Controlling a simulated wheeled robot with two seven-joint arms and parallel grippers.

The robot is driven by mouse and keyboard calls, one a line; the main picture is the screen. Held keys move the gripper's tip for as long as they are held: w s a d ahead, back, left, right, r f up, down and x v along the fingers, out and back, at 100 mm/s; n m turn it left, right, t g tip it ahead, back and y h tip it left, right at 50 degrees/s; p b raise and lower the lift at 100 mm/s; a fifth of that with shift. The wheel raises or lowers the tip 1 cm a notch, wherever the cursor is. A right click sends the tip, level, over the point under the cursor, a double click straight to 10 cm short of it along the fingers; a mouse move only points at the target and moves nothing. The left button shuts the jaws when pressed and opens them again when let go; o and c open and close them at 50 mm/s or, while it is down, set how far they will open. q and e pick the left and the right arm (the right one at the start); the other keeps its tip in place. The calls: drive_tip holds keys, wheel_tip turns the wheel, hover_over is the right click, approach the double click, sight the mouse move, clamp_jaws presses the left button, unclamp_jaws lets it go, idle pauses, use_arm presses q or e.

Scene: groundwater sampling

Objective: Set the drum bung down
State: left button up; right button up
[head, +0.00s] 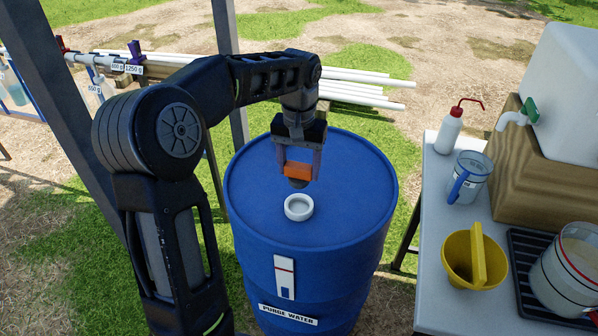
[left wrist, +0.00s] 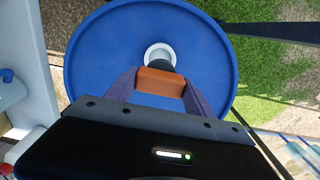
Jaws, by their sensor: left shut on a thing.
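The drum bung (head: 297,172) has an orange top and a dark lower part. My left gripper (head: 299,165) is shut on its orange top and holds it above the lid of the blue drum (head: 350,190), just behind the white ring of the bung opening (head: 298,207) in the head view. In the left wrist view, the orange bung (left wrist: 161,82) sits between the fingers, and its dark lower end overlaps the near part of the white ring (left wrist: 160,53). Whether the bung touches the lid is hard to tell. My right gripper is not in view.
A grey table (head: 435,222) stands right of the drum. It holds a wash bottle (head: 450,131), a measuring jug (head: 468,178), a yellow funnel-like bowl (head: 460,262), a bucket (head: 565,270) and a white tank (head: 570,80). White pipes (head: 360,88) lie behind the drum. The rest of the lid is clear.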

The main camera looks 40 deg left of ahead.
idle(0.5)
use_arm(q)
drive_tip(key=w+d+f+m, duration=0.1)
drive_tip(key=d+f, duration=0.1)
drive_tip(key=d, duration=0.3)
drive_tip(key=w+d+f+m, duration=0.1)
drive_tip(key=d+f, duration=0.1)
drive_tip(key=d, duration=0.4)
drive_tip(key=w+d+f+m, duration=0.1)
drive_tip(key=w+d+f, duration=0.1)
drive_tip(key=d, duration=0.3)
drive_tip(key=shift+d+f+m, duration=0.25)
drive_tip(key=shift+d+m, duration=0.05)
drive_tip(key=shift+d+f, duration=0.1)
drive_tip(key=shift+d, duration=0.2)
